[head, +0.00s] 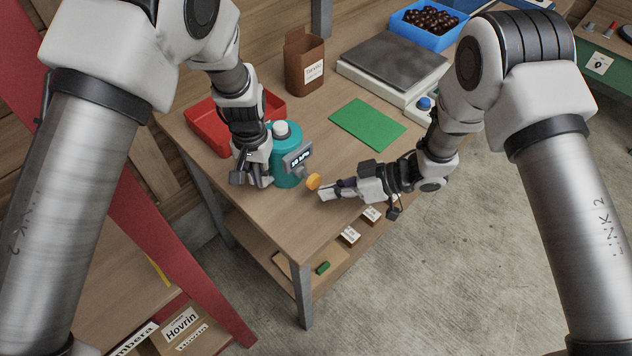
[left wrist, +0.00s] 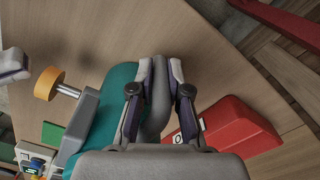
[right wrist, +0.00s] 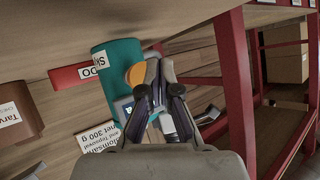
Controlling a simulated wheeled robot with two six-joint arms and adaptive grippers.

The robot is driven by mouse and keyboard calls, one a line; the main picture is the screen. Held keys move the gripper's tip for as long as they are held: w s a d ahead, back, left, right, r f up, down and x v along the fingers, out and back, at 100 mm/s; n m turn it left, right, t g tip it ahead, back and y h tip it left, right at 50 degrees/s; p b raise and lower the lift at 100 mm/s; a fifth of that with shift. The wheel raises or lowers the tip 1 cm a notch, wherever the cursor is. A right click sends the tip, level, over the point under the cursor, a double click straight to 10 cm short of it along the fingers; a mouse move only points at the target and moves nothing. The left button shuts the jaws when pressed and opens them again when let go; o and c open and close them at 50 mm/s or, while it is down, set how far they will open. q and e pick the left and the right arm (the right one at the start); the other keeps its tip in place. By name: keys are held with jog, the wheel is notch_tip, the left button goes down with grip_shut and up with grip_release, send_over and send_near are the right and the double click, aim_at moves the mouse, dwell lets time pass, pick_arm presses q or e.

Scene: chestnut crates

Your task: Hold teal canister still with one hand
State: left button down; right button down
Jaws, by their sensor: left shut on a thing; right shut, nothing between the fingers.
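The teal canister (head: 286,172) stands upright near the front left of the wooden table, with a white cap on top. A grey gauge (head: 298,159) with a lit kPa display is on its side, and an orange knob (head: 313,181) sticks out in front. My left gripper (head: 258,182) is shut on the canister's grey handle (left wrist: 160,97), as the left wrist view shows. My right gripper (head: 323,194) is shut and empty, its tips close beside the orange knob; I cannot tell if they touch. The right wrist view also shows the knob (right wrist: 136,75).
A red tray (head: 205,132) lies just behind the left gripper. A brown box (head: 305,72), a scale (head: 392,72) and a blue crate (head: 430,38) of chestnuts stand farther back. A green mat (head: 367,124) lies flat with bare table around it. The table's front edge is close below the right gripper.

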dwell(0.3)
jog(key=shift+s+d, duration=1.65)
jog(key=shift+d, duration=0.25)
dwell(0.5)
jog(key=s+d, duration=0.2)
jog(key=d, duration=0.1)
jog(key=shift+d, duration=0.1)
jog(key=shift+w+a+f, duration=0.1)
jog(key=shift+w+a, duration=0.85)
jog(key=shift+a, duration=0.2)
jog(key=shift+w+a+r, duration=0.1)
jog(key=shift+w+a, duration=0.8)
jog(key=shift+a, duration=0.3)
jog(key=shift+w+a+f, duration=0.1)
jog(key=shift+w+a, duration=0.85)
jog(key=shift+a, duration=0.2)
